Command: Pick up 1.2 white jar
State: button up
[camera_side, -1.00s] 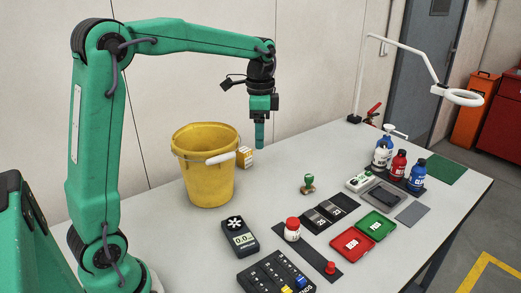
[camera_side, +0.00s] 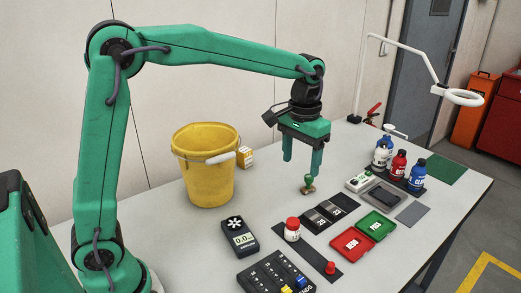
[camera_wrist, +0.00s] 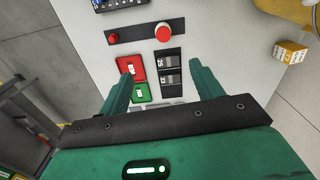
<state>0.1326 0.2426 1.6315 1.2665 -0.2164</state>
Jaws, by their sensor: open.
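A white jar with a red lid (camera_side: 292,230) stands upright on a dark strip near the front of the bench. Its round red lid also shows from above in the wrist view (camera_wrist: 163,32). Another white container, a bottle (camera_side: 380,156), stands at the back right among red and blue bottles; I cannot read a 1.2 label on either. My gripper (camera_side: 302,167) is open and empty, pointing down above the bench, behind the red-lidded jar and near a green-handled stamp (camera_side: 308,185). In the wrist view its fingers (camera_wrist: 161,72) are spread, with the lid beyond them.
A yellow bucket (camera_side: 203,178) stands left of my gripper. Two number blocks (camera_side: 323,216), a red tray (camera_side: 351,243) and a green tray (camera_side: 378,225) lie close to the jar. A red knob (camera_side: 330,268) shares its strip. A meter (camera_side: 239,237) lies left of the jar.

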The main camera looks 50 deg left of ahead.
aim_at(293, 221)
notch_tip(293, 221, down, 18)
jog(key=shift+a+r, duration=0.1)
dwell(0.5)
jog(key=f, duration=0.3)
jog(key=shift+a+f, duration=0.3)
jog(key=shift+a, duration=0.05)
jog(key=shift+f, duration=0.8)
jog(key=shift+c, duration=0.4)
jog(key=c, duration=1)
